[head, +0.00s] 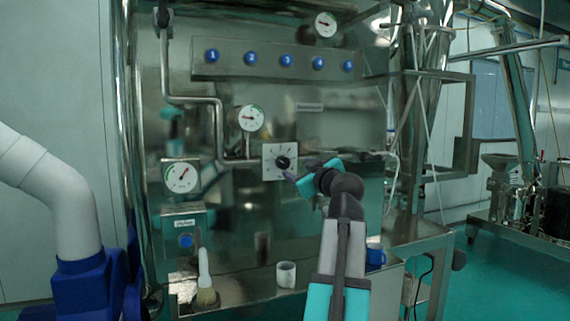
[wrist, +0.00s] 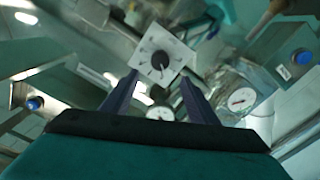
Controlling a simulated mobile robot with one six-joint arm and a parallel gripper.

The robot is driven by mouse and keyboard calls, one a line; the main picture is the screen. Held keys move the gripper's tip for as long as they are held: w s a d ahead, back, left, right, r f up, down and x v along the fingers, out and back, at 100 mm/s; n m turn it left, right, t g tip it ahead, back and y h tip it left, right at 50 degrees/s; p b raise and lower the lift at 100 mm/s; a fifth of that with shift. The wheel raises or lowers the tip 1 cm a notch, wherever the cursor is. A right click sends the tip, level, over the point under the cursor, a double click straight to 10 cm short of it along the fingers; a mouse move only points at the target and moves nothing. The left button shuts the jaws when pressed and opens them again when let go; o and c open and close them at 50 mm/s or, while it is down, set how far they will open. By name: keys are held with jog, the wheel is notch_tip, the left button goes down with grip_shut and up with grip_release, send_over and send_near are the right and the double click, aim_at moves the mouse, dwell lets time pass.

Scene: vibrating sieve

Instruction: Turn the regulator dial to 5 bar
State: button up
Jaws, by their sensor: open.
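The regulator dial is a black knob (head: 283,162) on a square white plate (head: 270,174) with scale marks, mounted on the steel panel in the head view. In the wrist view the knob (wrist: 161,61) sits ahead between the fingers, on its tilted white plate (wrist: 150,48). My gripper (head: 290,175) is just right of and below the knob in the head view. It also shows in the wrist view (wrist: 157,80) with its two dark fingers spread apart. Nothing is between the fingers, and they appear short of the knob. The scale numbers are too small to read.
Round gauges hang above (head: 251,118) and left (head: 181,177) of the dial. A row of blue buttons (head: 287,60) runs above. A brush (head: 205,285), a white cup (head: 286,274) and a blue mug (head: 375,257) stand on the ledge below. A pipe (head: 219,130) runs left of the dial.

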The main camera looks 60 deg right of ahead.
aim_at(285, 163)
jog(key=p+x, duration=0.3)
jog(key=x, duration=0.8)
jog(key=shift+w+r, duration=0.1)
jog(key=shift+x, duration=0.95)
jog(key=c, duration=1)
jog(key=shift+c, duration=0.2)
